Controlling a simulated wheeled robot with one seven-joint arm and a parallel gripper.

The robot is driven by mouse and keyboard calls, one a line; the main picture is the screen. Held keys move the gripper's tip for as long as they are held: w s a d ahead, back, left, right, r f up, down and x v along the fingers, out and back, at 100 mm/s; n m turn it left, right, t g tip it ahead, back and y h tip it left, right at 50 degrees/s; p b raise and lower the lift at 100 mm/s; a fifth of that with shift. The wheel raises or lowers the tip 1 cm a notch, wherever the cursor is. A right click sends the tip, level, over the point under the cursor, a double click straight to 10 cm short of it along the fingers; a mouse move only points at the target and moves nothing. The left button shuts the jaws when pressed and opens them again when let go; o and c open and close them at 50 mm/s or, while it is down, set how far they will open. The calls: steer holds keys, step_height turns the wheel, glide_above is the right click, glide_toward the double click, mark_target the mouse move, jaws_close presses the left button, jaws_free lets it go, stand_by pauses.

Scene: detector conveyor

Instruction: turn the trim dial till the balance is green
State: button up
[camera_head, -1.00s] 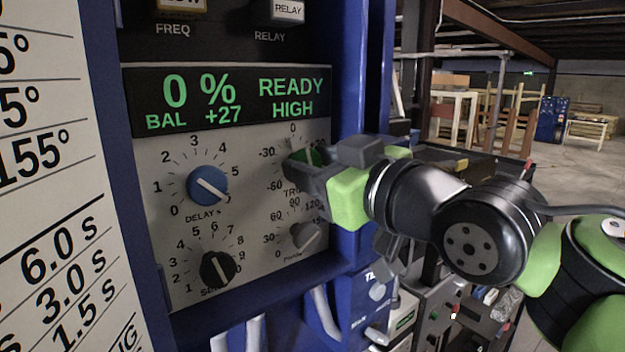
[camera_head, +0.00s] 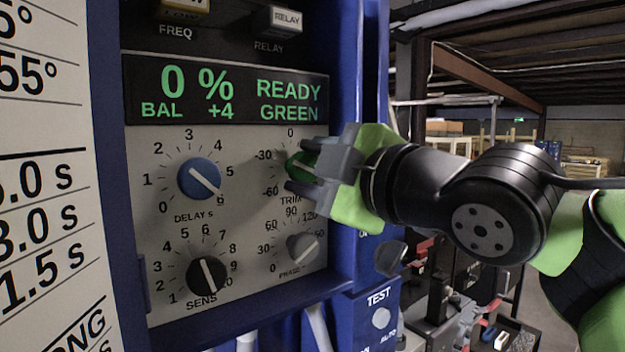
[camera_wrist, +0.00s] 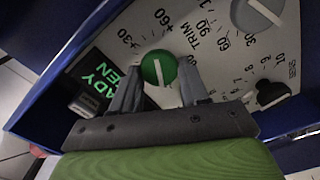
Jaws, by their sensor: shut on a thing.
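The green trim dial (camera_head: 300,166) is on the panel's right side, partly hidden by my fingers in the head view. In the wrist view the dial (camera_wrist: 158,68) shows whole, with a white pointer line. My gripper (camera_head: 297,170) is at the dial, its two fingers on either side of it; in the wrist view the fingertips (camera_wrist: 160,75) close on the dial's edges. The display (camera_head: 228,91) reads 0 %, BAL +4 and READY GREEN in green letters.
A blue delay dial (camera_head: 199,179) and a black sens dial (camera_head: 207,274) are at left on the panel. A grey phase dial (camera_head: 303,246) sits just below the trim dial. A blue frame edge (camera_head: 347,90) runs along the panel's right side.

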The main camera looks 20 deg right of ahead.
steer(key=shift+f+n, duration=0.1)
steer(key=shift+n, duration=0.6)
steer(key=o, duration=1)
steer(key=v, duration=1.5)
steer(key=shift+s+d+p, duration=0.1)
steer(key=shift+s+p, duration=0.25)
steer(key=shift+p, duration=0.05)
